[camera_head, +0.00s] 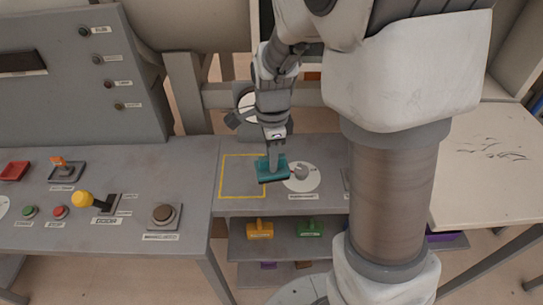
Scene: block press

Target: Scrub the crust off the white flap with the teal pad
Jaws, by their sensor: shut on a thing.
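My gripper (274,155) points down over the grey table and is shut on the teal pad (269,173). The pad is at the right edge of a yellow square outline; I cannot tell whether it touches the table. A broad white panel, which looks like the white flap (465,195), is at the right, beyond my arm. Thin dark marks, seemingly the crust (492,151), lie on its upper part. The gripper and pad are well to the left of it. Part of the panel's left side is hidden behind my arm.
A white disc with a grey knob (302,172) is just right of the pad. A lower shelf holds a yellow-handled tool (260,229) and a green one (310,228). The left console has a yellow-knobbed lever (83,199), buttons and a red tray (14,170). My arm hides the middle right.

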